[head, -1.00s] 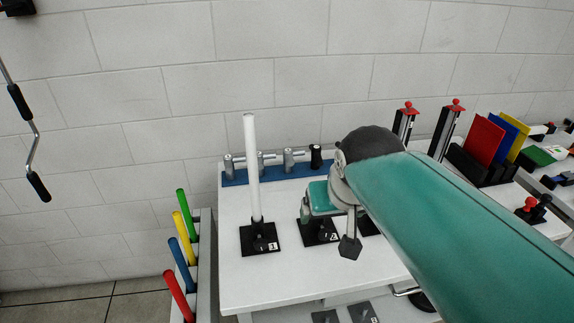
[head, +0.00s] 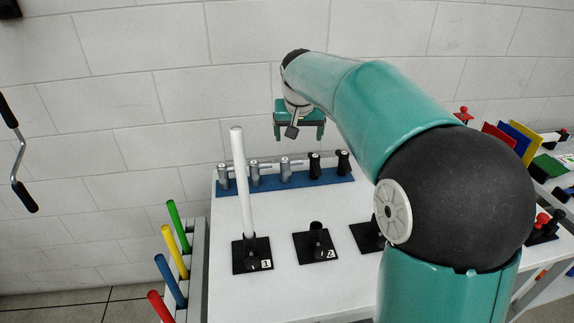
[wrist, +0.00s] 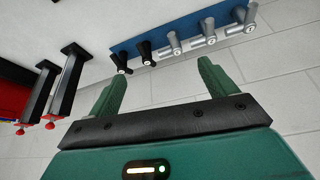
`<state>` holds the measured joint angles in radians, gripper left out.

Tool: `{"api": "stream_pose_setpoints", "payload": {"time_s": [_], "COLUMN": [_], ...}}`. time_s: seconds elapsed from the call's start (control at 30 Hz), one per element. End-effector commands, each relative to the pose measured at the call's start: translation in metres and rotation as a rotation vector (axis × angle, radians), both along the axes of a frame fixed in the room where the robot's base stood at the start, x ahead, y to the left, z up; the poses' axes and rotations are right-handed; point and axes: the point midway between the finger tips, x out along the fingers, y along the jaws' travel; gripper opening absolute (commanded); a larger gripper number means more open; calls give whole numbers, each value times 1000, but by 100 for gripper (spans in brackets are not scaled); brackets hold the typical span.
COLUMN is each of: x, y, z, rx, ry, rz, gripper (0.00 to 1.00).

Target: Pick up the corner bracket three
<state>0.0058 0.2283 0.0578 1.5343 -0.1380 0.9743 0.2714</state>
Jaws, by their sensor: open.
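A blue strip (head: 270,187) at the back of the white table holds several small upright fittings in a row. Three are grey: left (head: 224,177), middle (head: 255,174) and right (head: 286,170). Two at the right are black (head: 315,165) (head: 343,162). I cannot read which piece is corner bracket three. My gripper (head: 299,132) is open and empty, in the air above and behind the row, fingers pointing down. In the wrist view, the fingers (wrist: 161,74) are spread, with the blue strip (wrist: 190,22) and its fittings beyond them, apart from them.
A white rod (head: 242,185) stands upright on a black base in front of the strip. A second black base (head: 316,246) stands right of it. Coloured rods (head: 180,245) stand at the left. Red, blue and yellow plates (head: 510,138) stand at the right. A block wall is behind.

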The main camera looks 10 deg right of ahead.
Motion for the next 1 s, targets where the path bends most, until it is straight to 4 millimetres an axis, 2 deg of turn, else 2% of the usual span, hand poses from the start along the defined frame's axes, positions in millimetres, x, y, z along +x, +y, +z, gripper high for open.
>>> {"api": "stream_pose_setpoints", "payload": {"time_s": [0.03, 0.2, 0.43, 0.57, 0.77, 1.0], "x": [15, 60, 110, 126, 136, 152], "y": [0, -1, -3, -4, -5, -10], "z": [-9, -32, -68, -82, -97, -139], "rx": [2, 6, 15, 17, 19, 19], "ry": [7, 15, 22, 24, 26, 28], "rz": [-6, -34, -71, -83, -91, -91], "gripper": [84, 84, 84, 84, 84, 84]}}
